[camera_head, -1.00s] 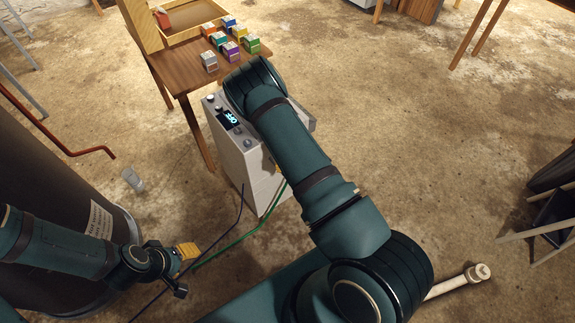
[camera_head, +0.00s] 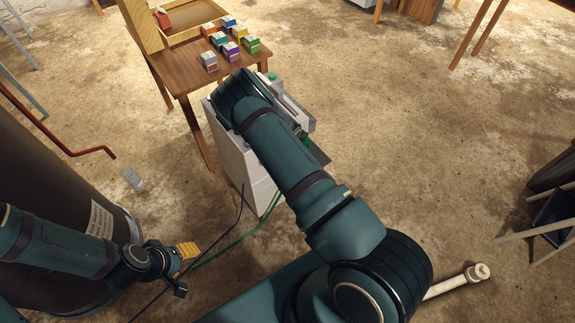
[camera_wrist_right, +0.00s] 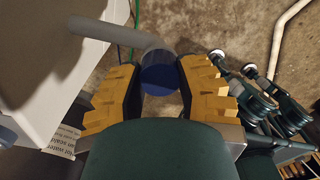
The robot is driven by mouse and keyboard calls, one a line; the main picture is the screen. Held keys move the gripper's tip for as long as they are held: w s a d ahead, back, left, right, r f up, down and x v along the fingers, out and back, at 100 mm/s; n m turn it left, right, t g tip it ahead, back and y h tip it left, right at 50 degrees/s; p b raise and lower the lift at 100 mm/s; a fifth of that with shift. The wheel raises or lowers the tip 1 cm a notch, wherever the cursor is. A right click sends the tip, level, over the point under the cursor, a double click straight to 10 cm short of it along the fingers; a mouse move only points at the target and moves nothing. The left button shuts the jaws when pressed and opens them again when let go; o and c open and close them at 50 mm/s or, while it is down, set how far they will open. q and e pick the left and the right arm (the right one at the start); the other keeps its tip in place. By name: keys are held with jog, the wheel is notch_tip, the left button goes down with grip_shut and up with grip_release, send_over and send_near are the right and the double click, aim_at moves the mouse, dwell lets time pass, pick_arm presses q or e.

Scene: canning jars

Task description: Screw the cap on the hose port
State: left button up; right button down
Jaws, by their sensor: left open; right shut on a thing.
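In the right wrist view, my right gripper (camera_wrist_right: 157,88) has its yellow fingers on both sides of a dark blue cap (camera_wrist_right: 160,78) and is shut on it. A grey pipe (camera_wrist_right: 115,35), which looks like the hose port, comes from the white machine (camera_wrist_right: 35,80) and bends down to the cap. The cap is at the pipe's end; I cannot tell whether it is threaded on. In the head view, the white machine (camera_head: 235,155) stands behind my right arm, which hides the right gripper. My left gripper (camera_head: 186,257) is open and empty at lower left.
A wooden table (camera_head: 185,75) with several small coloured boxes (camera_head: 232,40) stands behind the machine. A blue hose (camera_head: 238,210) and a green hose (camera_head: 245,236) run along the floor. A dark barrel (camera_head: 60,180) stands at left. The floor at right is mostly clear.

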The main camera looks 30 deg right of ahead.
jog(key=shift+s+f, duration=0.15)
jog(key=shift+s, duration=0.2)
jog(key=shift+w+m, duration=0.2)
jog(key=shift+m, duration=0.2)
jog(key=c, duration=0.6)
grip_release()
jog(key=shift+w, duration=0.1)
jog(key=shift+r, duration=0.2)
notch_tip(320, 180, up, 12)
